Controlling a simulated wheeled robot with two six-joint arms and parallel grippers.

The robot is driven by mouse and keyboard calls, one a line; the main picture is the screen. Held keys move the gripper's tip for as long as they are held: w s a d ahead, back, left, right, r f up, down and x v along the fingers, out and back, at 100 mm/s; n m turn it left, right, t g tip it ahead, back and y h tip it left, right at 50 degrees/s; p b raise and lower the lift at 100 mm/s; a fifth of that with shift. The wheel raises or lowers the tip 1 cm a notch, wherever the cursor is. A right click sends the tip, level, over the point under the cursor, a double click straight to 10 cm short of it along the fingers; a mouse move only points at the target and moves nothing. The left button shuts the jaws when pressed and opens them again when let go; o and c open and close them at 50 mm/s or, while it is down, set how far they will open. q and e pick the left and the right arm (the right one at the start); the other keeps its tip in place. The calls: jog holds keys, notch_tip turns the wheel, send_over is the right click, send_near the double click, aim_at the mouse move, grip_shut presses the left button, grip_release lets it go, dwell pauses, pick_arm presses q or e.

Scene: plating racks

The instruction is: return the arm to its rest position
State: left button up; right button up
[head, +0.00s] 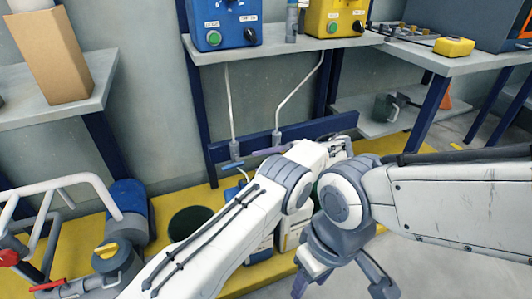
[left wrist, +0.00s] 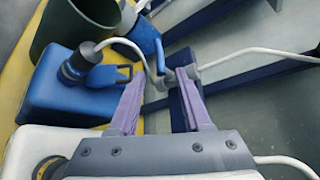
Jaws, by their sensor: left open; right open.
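My left arm (head: 225,235) reaches from the bottom of the head view toward the blue rail by the wall. My left gripper (head: 258,160) is near that rail, partly hidden by its own wrist. In the left wrist view its two purple fingers (left wrist: 159,85) are apart with nothing held between them. A blue valve handle with a pale hose (left wrist: 160,60) shows just beyond the fingertips. My right arm (head: 460,205) comes in from the right and crosses close in front of the left wrist. My right gripper (head: 340,284) points down, fingers spread and empty.
A blue canister (left wrist: 65,95) and a dark green bucket (left wrist: 75,25) lie close to the left gripper. A pipe-handled cart (head: 60,190) stands at left. Shelves hold a cardboard box (head: 52,55), a blue control box (head: 222,22) and a yellow one (head: 336,17).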

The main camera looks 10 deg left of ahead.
pick_arm(q)
jog(key=s+d+r+m+h+p, duration=0.35)
jog(key=s+r+h, duration=0.45)
jog(key=s+r, duration=0.55)
jog(key=s+a+r+n+h+p, duration=0.15)
jog(key=s+h+p, duration=0.4)
jog(key=s, duration=1.85)
notch_tip(320, 180, up, 38)
jog(key=h+p, duration=0.2)
jog(key=p, duration=3.4)
jog(key=shift+d+n+p, duration=0.25)
jog(key=shift+n+p, duration=0.05)
jog(key=shift+n, duration=0.1)
jog(key=shift+f, duration=0.1)
